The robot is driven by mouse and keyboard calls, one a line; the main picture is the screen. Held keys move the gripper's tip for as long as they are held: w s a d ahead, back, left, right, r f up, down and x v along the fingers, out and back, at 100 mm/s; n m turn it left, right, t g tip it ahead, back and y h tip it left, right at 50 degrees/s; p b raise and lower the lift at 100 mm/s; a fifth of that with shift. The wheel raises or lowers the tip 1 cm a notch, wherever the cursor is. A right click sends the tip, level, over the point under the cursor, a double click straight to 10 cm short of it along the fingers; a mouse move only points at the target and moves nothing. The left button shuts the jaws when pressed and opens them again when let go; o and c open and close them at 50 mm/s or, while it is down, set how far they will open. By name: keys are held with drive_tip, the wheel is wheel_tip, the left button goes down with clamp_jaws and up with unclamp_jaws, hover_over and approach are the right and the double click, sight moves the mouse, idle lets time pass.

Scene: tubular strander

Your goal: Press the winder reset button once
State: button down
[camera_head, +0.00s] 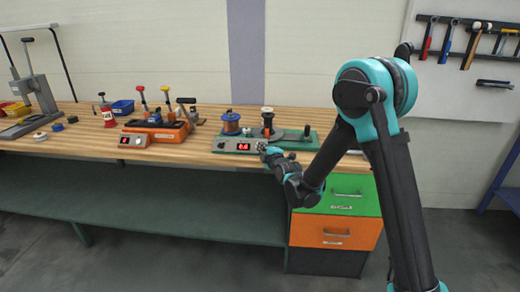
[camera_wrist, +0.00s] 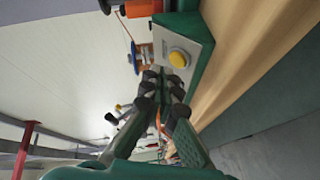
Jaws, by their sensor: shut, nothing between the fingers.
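The winder (camera_head: 292,140) is a green-based bench unit with a copper-coloured spool, a post and a grey front panel with a red lit display (camera_head: 242,147). In the wrist view, a round yellow button (camera_wrist: 179,59) sits on the light grey panel (camera_wrist: 190,38) at the unit's end. I cannot read any label that would name it as the reset button. My gripper (camera_head: 264,150) is at the panel's right end in the head view and hides that part. In the wrist view my gripper (camera_wrist: 163,76) is shut and empty, its tips close to the button; contact cannot be told.
The wooden bench top (camera_head: 85,135) carries an orange unit (camera_head: 155,132) with its own display and a grey press (camera_head: 35,95) to the left. Green and orange drawers (camera_head: 335,233) stand below the winder. Tools hang on the wall board (camera_head: 465,80) at right.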

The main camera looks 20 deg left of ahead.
drive_tip(key=shift+s+d+r, duration=0.2)
drive_tip(key=shift+s+r, duration=0.7)
drive_tip(key=shift+s+d+r, duration=0.2)
drive_tip(key=shift+s+r, duration=0.65)
drive_tip(key=shift+r, duration=0.05)
drive_tip(key=s+d+f+m+g+h, duration=0.15)
drive_tip(key=d+m+h, duration=0.35)
drive_tip(key=d, duration=1.2)
drive_tip(key=s+d+f+m+g+h, duration=0.1)
drive_tip(key=s+d+f+m+h, duration=0.2)
drive_tip(key=d+m, duration=0.85)
drive_tip(key=s+d+f+m+g+h, duration=0.1)
drive_tip(key=s+d+f+m+g, duration=0.1)
drive_tip(key=s+d, duration=0.9)
drive_tip(key=s+d+f+m+g+h, duration=0.2)
drive_tip(key=s+d+f, duration=0.4)
drive_tip(key=s+d, duration=0.5)
drive_tip(key=shift+m+g, duration=0.85)
drive_tip(key=shift+m, duration=0.4)
drive_tip(key=shift+f, duration=0.1)
